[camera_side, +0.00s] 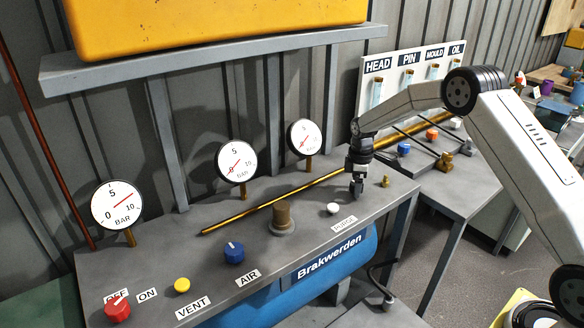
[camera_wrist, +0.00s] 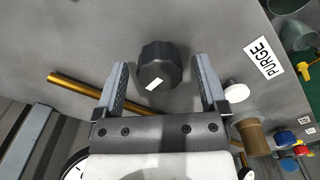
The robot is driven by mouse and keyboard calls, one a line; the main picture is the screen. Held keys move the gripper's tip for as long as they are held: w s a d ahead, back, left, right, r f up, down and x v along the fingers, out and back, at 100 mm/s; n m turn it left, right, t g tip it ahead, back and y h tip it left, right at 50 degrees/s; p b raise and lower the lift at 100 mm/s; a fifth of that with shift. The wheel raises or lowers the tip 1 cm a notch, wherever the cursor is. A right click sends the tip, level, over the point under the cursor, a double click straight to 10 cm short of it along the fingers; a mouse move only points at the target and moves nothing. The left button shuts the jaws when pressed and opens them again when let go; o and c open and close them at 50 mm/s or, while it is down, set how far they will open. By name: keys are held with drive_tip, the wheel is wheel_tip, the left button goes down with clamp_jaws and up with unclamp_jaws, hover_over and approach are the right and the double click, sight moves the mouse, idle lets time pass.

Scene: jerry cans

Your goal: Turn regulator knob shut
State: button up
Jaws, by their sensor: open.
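The regulator knob (camera_wrist: 158,60) is black and faceted, with a white mark on its near side pointing toward the lower left in the wrist view. My gripper (camera_wrist: 161,72) is open. Its two fingers stand on either side of the knob with a gap on each side, and I see no contact. In the side view my gripper (camera_side: 357,187) points down close to the bench top, right of the PURGE label, and the knob is hidden there. I cannot tell how deep the fingers reach around it.
A white button (camera_side: 333,208), a brass cylinder (camera_side: 282,217), a small brass fitting (camera_side: 385,181) and a long brass pipe (camera_side: 262,205) are near my gripper. A blue knob (camera_side: 234,253), yellow button (camera_side: 182,285) and red knob (camera_side: 117,309) stand left. Three gauges (camera_side: 236,162) line the back.

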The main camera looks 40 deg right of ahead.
drive_tip(key=shift+r, duration=3.75)
drive_tip(key=shift+s+a+r, duration=0.2)
drive_tip(key=shift+s+a, duration=0.15)
drive_tip(key=shift+a, duration=0.15)
drive_tip(key=s+a+m+t, duration=0.1)
drive_tip(key=s+a+m, duration=0.3)
drive_tip(key=s+a, duration=0.3)
drive_tip(key=s+a+m+t, duration=0.1)
drive_tip(key=s+a+m, duration=0.4)
drive_tip(key=s, duration=1.3)
drive_tip(key=shift+a+r+t, duration=0.3)
drive_tip(key=shift+a+r, duration=0.1)
drive_tip(key=shift+a, duration=0.6)
